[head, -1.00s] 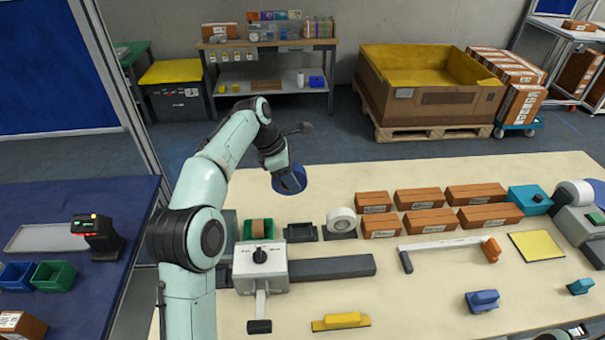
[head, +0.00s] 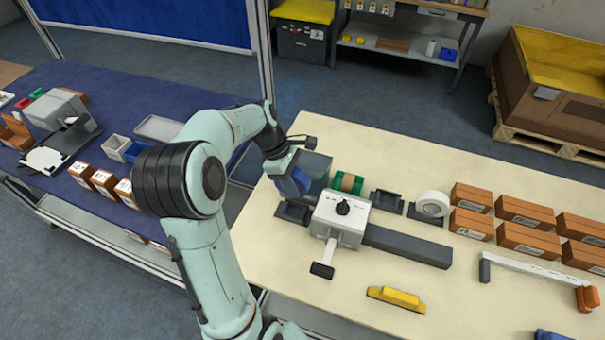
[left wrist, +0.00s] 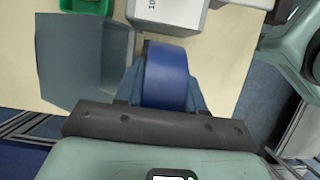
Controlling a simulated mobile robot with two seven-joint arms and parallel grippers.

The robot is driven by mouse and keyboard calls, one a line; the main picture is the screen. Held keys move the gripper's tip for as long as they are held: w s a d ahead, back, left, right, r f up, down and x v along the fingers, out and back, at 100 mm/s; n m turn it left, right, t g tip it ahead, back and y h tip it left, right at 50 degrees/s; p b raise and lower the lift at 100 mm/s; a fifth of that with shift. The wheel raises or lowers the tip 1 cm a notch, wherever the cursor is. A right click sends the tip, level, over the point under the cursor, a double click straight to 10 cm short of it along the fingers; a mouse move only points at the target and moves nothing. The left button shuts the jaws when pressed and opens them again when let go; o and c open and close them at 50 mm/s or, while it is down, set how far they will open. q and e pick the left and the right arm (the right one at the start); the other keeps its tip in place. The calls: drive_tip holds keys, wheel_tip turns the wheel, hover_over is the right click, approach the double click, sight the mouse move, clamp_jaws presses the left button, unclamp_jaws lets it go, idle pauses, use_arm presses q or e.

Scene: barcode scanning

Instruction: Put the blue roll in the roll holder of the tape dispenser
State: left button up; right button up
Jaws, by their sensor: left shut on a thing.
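The blue roll (head: 296,184) is held by my left gripper (head: 284,166) above the left end of the cream table. In the left wrist view the roll (left wrist: 167,76) sits between both fingers, its curved side showing. A low dark holder (head: 293,213) lies just below and in front of the roll; I cannot tell the gap between them. A similar empty dark holder (head: 386,203) stands further right. Which is the tape dispenser's roll holder I cannot tell for sure. A grey machine with a black knob (head: 341,220) stands right of the nearer holder. My right gripper is not in view.
A blue-grey block (head: 316,168) stands close beside the roll. A green holder with a brown roll (head: 347,183), a white roll (head: 430,204) and several brown boxes (head: 525,212) stand to the right. A yellow-handled tool (head: 396,298) lies in front.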

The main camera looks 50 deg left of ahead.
use_arm(q)
drive_tip(key=shift+f, duration=4.75)
drive_tip(key=o, duration=1.2)
drive_tip(key=v, duration=1.3)
drive_tip(key=shift+s+a+r, duration=0.1)
drive_tip(key=shift+a+r, duration=0.05)
